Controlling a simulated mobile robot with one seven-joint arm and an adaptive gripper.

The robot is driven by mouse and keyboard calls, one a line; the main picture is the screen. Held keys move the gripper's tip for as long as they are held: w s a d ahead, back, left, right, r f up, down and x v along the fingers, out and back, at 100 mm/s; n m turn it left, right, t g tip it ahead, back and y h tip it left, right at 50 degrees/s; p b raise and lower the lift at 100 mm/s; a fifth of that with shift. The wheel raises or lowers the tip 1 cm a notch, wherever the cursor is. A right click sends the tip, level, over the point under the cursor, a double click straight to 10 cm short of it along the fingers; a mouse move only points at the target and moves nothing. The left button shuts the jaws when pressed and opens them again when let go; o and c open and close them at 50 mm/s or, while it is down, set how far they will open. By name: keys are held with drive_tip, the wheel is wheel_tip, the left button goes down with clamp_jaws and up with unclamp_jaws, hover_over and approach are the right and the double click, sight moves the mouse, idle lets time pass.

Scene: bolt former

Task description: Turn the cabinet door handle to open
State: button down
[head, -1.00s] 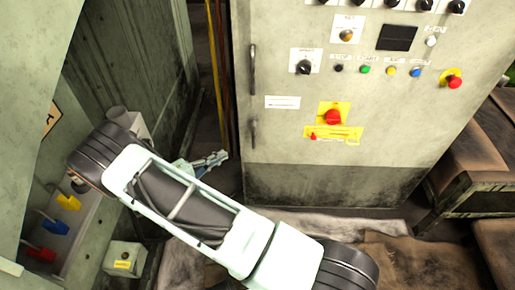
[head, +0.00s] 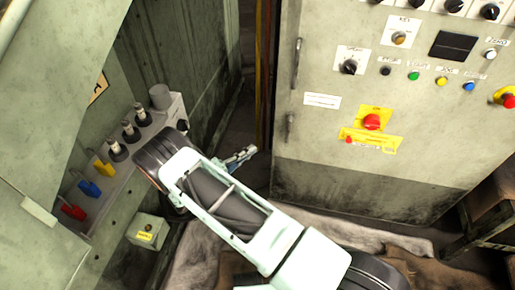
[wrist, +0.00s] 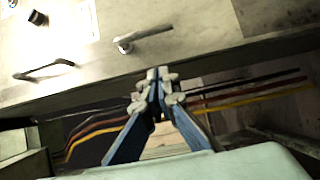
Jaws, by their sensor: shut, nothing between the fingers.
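The grey control cabinet (head: 330,165) stands right of my gripper in the head view. On its left edge are a long dark upper handle (head: 297,62) and a shorter lower handle (head: 290,128). The wrist view shows a dark bar handle (wrist: 45,70) at the left and a metal lever handle (wrist: 145,36) near the cabinet's edge, just above my fingertips in the picture. My gripper (head: 247,153) is left of the cabinet, apart from the lower handle in the head view. In the wrist view my gripper (wrist: 158,80) has its fingertips together, with nothing between them.
A red emergency button (head: 372,122) and several coloured buttons are on the cabinet front. A panel with red, blue and yellow levers (head: 89,188) stands at the left. Red and yellow cables (wrist: 90,130) run behind my fingers in the wrist view.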

sight(288, 129)
drive_tip(key=w+d, duration=0.4)
drive_tip(key=d, duration=0.6)
drive_tip(key=shift+w+d+b, duration=0.25)
drive_tip(key=shift+w+b, duration=0.05)
drive_tip(key=shift+b, duration=0.1)
drive_tip(key=shift+s+d+f+n+b, duration=0.1)
drive_tip(key=shift+d+f+n+b, duration=0.1)
drive_tip(key=shift+n+b, duration=0.25)
